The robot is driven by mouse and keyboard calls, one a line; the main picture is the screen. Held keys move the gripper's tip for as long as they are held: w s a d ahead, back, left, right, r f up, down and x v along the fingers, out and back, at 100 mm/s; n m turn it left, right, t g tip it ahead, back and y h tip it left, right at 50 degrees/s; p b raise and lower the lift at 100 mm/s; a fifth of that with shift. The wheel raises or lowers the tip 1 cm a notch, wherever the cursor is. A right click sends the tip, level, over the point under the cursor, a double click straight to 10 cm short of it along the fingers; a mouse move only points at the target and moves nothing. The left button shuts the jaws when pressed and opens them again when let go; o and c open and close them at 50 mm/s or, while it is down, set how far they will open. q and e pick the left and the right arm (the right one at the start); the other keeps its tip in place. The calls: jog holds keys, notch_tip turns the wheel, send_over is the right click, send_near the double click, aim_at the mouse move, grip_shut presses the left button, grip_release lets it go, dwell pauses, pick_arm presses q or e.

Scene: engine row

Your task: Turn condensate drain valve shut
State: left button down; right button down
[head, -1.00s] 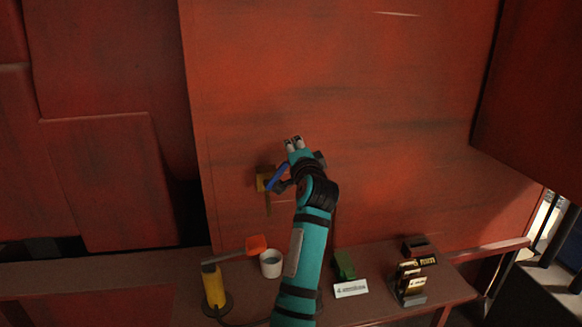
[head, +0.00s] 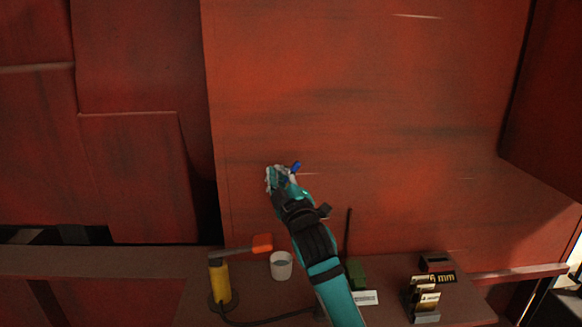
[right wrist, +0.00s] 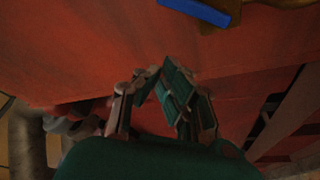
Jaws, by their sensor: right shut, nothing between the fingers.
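The drain valve is on the red panel and is mostly hidden behind my right gripper in the head view. Its blue lever (head: 296,167) shows at the upper right of the gripper, slanting up to the right. In the right wrist view the blue lever (right wrist: 200,11) and the brass valve body (right wrist: 275,3) are at the top edge, cut off by the frame. My right gripper (head: 271,178) is shut and empty beside the lever. In the right wrist view its fingertips (right wrist: 160,73) meet below the lever, with a visible gap to it.
A shelf runs below the panel. On it stand a yellow cylinder (head: 220,282), an orange-headed tool (head: 262,243), a white cup (head: 281,265), a green object (head: 356,272), a white label (head: 365,298) and a dark card rack (head: 424,300). The panel above the gripper is clear.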

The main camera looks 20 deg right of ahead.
jog(key=w+r+p, duration=0.2)
jog(key=w, duration=0.5)
jog(key=d+f, duration=0.1)
jog(key=s+d+f, duration=0.1)
jog(key=d+f, duration=0.1)
jog(key=shift+s+d+p, duration=0.15)
jog(key=shift+s+p, duration=0.05)
jog(key=shift+p, duration=0.15)
